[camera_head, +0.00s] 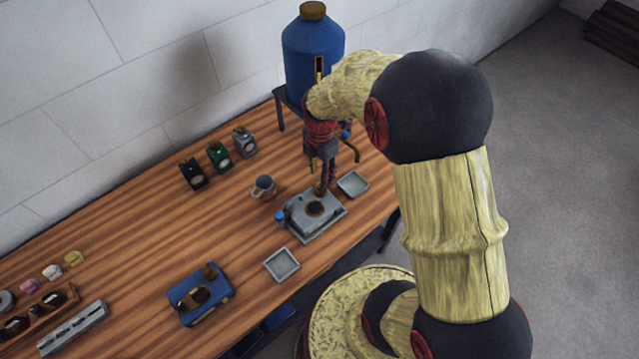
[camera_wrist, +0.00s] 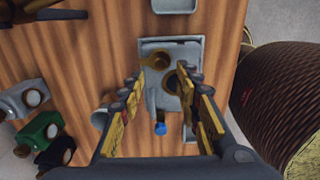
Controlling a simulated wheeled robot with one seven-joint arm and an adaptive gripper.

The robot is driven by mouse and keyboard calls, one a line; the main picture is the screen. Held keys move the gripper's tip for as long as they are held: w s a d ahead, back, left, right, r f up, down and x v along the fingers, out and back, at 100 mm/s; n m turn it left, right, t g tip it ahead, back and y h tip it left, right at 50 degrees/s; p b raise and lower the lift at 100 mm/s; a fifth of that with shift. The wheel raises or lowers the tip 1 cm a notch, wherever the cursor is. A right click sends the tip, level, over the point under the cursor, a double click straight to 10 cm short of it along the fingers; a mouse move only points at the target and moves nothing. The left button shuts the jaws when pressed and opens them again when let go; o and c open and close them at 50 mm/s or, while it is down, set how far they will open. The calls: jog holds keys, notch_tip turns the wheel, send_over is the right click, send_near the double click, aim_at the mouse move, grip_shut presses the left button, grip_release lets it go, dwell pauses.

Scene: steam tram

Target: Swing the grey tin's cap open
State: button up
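The grey tin (camera_head: 302,222) stands near the table's right end, with a dark round opening (camera_head: 315,208) ringed in brass and a blue knob (camera_head: 280,217) on one side. In the wrist view the tin (camera_wrist: 152,100) lies below my gripper. A brass-brown cap (camera_wrist: 154,61) shows beside the opening (camera_wrist: 173,83), off to its upper left, and leaves the hole uncovered. My gripper (camera_wrist: 168,82) is open, its fingers apart with nothing between them. In the head view my gripper (camera_head: 325,180) is low over the tin's far side and partly hides the cap area.
Shallow grey dishes stand on either side (camera_head: 282,264) (camera_head: 353,184). A grey mug (camera_head: 264,187) and several lanterns (camera_head: 219,157) stand behind left. A blue tin (camera_head: 186,307) is front left. The blue urn (camera_head: 313,55) rises behind my arm.

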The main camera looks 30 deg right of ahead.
notch_tip(320, 180, down, 6)
jog(key=shift+f, duration=0.1)
jog(key=shift+c, duration=1.1)
grip_shut()
